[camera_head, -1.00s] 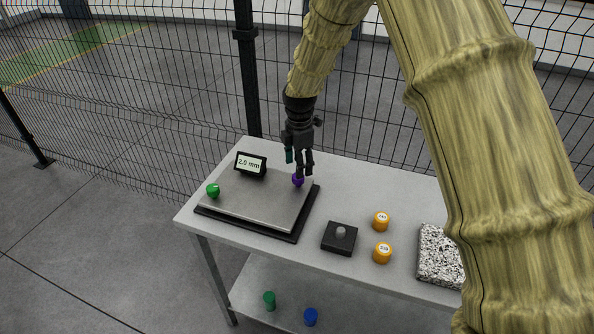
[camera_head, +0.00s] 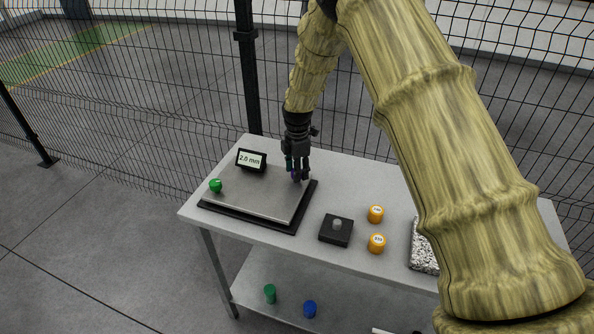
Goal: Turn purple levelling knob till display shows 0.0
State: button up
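The display (camera_head: 251,160) stands at the back left of the levelling plate and reads 2.0 mm. The grey plate (camera_head: 250,194) lies on a black base on the table. The purple knob (camera_head: 294,175) is at the plate's back right corner and is mostly hidden behind my gripper's fingers. My gripper (camera_head: 299,176) points down at the knob, with fingers in front of and around it. I cannot tell whether the fingers touch or clasp it. A green knob (camera_head: 215,185) is at the plate's left corner.
On the grey table (camera_head: 282,243) are a black block with a grey knob (camera_head: 336,230), two orange cylinders (camera_head: 376,214) (camera_head: 377,243) and a speckled stone slab (camera_head: 422,251), partly hidden by my arm. Green (camera_head: 270,293) and blue (camera_head: 310,309) cylinders stand on the lower shelf. A mesh fence (camera_head: 160,120) runs behind.

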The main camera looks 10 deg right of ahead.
jog(key=shift+w+f, duration=0.3)
jog(key=shift+f, duration=0.35)
jog(key=c, duration=0.4)
jog(key=shift+s+r, duration=0.1)
